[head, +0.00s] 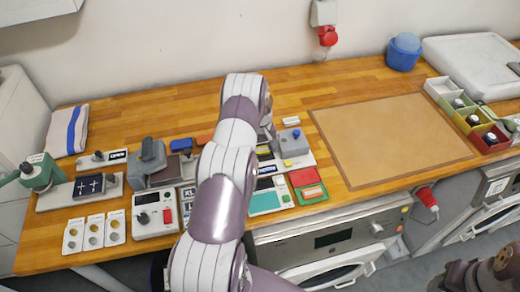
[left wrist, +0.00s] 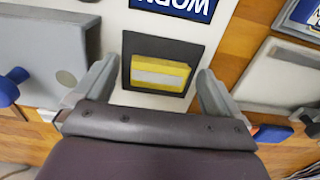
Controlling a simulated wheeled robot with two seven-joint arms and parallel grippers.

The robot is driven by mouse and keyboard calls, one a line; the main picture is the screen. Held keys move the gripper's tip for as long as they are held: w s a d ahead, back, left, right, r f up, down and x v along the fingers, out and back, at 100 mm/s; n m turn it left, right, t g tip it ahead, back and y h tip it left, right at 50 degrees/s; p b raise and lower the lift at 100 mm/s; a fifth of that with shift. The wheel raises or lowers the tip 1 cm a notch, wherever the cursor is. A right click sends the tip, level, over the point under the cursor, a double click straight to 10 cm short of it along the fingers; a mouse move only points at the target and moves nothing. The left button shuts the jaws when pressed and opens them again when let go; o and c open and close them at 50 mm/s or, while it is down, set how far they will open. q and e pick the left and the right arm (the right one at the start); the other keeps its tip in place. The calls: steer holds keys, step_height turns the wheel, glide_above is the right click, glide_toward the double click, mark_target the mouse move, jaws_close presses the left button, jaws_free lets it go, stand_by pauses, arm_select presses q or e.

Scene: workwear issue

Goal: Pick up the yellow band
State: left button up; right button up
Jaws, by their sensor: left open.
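The yellow band (left wrist: 160,75) has a pale stripe along it and lies on a dark square pad (left wrist: 130,45) on a white plate. It shows in the left wrist view; in the head view my arm covers most of that area. My left gripper (left wrist: 156,70) is open, with one finger on each side of the pad and the band between them. The gap in height between fingers and band is hard to judge. In the head view my left gripper (head: 267,132) is partly hidden by its own arm.
A blue sign (left wrist: 175,8) is beside the pad. A grey device with a blue knob (left wrist: 10,85) stands close by. In the head view, a tan mat (head: 390,140) lies clear at right, colored bins (head: 466,118) beyond it. Control boxes (head: 155,215) crowd the left.

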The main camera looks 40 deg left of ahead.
arm_select(q)
steer(key=c, duration=1.2)
